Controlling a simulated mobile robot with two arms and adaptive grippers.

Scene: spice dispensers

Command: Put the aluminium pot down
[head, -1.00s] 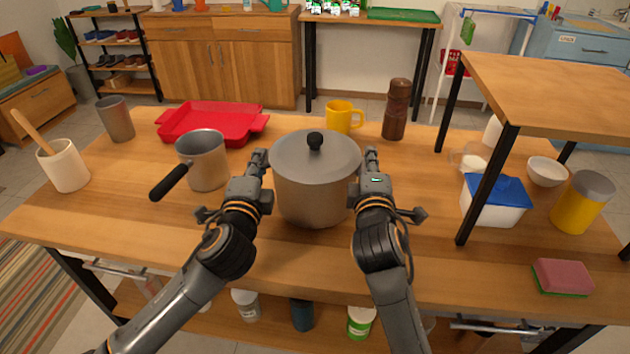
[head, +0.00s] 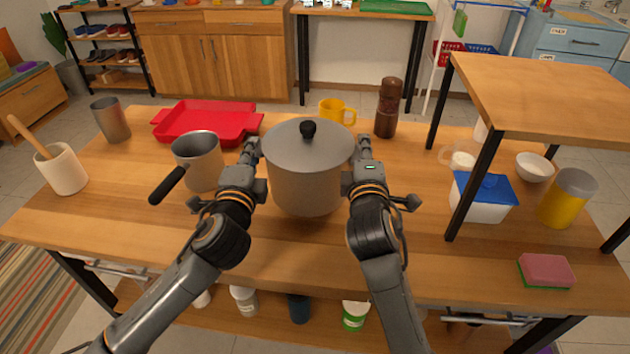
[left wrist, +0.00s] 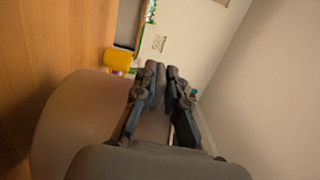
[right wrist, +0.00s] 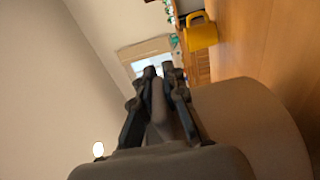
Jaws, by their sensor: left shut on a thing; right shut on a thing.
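The aluminium pot (head: 306,180) is a grey lidded pot with a black knob, upright in the middle of the head view. My left gripper (head: 252,152) is at its left side and my right gripper (head: 363,150) at its right side. Both are shut on the pot, seemingly at its side handles, which the fingers mostly hide. The pot's wall also shows in the left wrist view (left wrist: 75,120) and the right wrist view (right wrist: 250,120). The pot is over the wooden table (head: 300,250); I cannot tell whether its base touches the wood.
A saucepan (head: 203,165) with a black handle stands close left of the pot. A red tray (head: 205,125), yellow mug (head: 336,112) and brown pepper mill (head: 388,108) are behind. A raised shelf (head: 540,85) stands at the right. The table in front of the pot is clear.

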